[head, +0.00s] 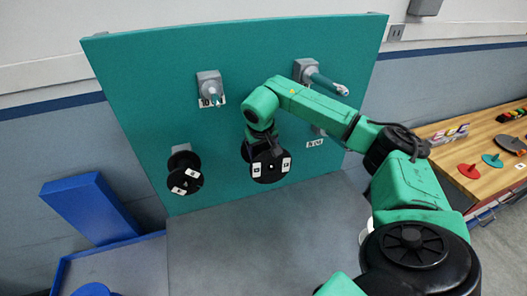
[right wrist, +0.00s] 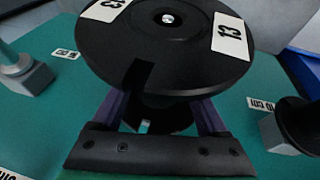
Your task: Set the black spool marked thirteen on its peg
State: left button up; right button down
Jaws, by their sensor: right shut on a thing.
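The black spool marked 13 (head: 268,166) is held in front of the teal board (head: 150,75), clear of the pegs I can see. In the right wrist view its flange (right wrist: 165,45) carries white labels, two reading 13. My right gripper (right wrist: 165,115) is shut on the spool's middle, between its flanges. Pegs stand on the board at upper left (head: 213,92) and upper right (head: 325,82). A lower right mount is mostly hidden behind my right arm. Another black spool (head: 185,175) sits on the lower left peg. My left gripper is out of view.
A blue box-like block (head: 90,207) stands left of the board. A blue-rimmed tray (head: 62,272) lies at lower left. A wooden table (head: 445,150) at right holds red and teal discs. The grey surface (head: 250,240) below the board is clear.

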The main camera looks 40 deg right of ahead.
jog(key=shift+w+d, duration=0.2)
jog(key=shift+w, duration=0.4)
jog(key=shift+r, duration=0.15)
dwell(0.5)
